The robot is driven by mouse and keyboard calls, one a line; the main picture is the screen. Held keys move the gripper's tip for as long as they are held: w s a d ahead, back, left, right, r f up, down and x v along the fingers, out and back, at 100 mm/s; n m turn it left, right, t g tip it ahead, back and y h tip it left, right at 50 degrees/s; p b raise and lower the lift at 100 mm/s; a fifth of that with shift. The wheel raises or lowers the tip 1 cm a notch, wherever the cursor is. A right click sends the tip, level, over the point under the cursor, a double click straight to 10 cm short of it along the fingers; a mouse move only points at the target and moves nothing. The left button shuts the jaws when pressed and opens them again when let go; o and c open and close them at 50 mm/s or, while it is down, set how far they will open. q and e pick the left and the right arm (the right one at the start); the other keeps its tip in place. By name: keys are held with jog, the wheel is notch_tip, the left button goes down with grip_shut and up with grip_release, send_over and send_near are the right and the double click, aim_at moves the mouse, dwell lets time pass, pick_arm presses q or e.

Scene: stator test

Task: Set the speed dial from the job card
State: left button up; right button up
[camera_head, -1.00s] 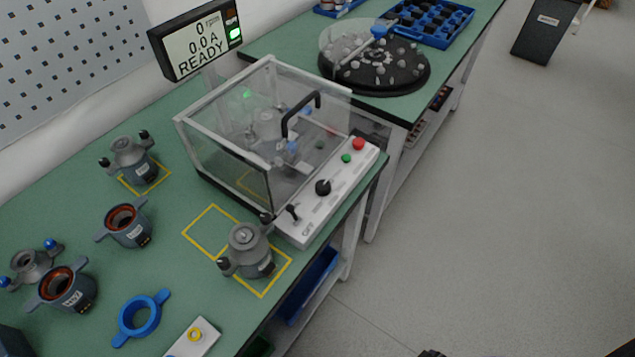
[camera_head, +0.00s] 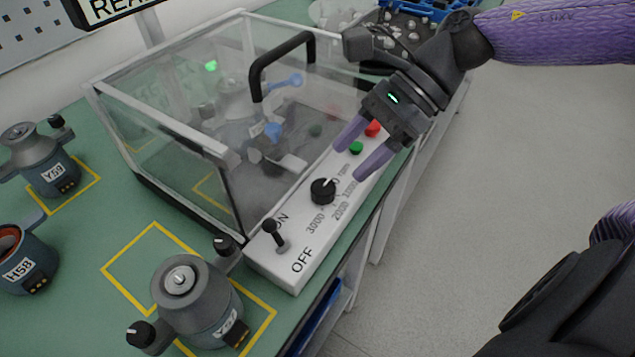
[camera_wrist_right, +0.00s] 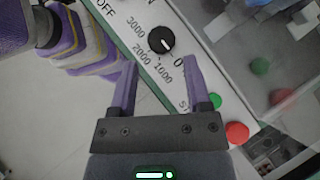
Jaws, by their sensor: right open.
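The speed dial (camera_head: 322,191) is a black knob on the white control panel (camera_head: 283,270), marked 0, 1000, 2000 and 3000. Its white pointer line appears turned toward the 0 side. The dial also shows in the right wrist view (camera_wrist_right: 160,40), ahead of the gap between the fingers. My right gripper (camera_head: 352,160) reaches in from the upper right with its purple fingers open and empty. Its fingertips are near the dial but apart from it. It also shows in the right wrist view (camera_wrist_right: 160,72). The job card is not visible. My left gripper is not in view.
A black toggle lever (camera_head: 274,236) stands between ON and OFF labels. Green (camera_head: 356,147) and red (camera_head: 373,128) buttons sit close by the right gripper. A clear enclosure (camera_head: 180,130) with a black handle borders the panel. Stator Y59 (camera_head: 42,165) and another stator (camera_head: 195,305) stand on the table.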

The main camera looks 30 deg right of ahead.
aim_at(323, 187)
jog(key=b+x, duration=0.2)
jog(key=x, duration=0.3)
jog(key=shift+a+f, duration=0.1)
jog(key=shift+f, duration=0.2)
jog(key=shift+r, duration=0.1)
jog(key=shift+c, duration=0.3)
grip_shut()
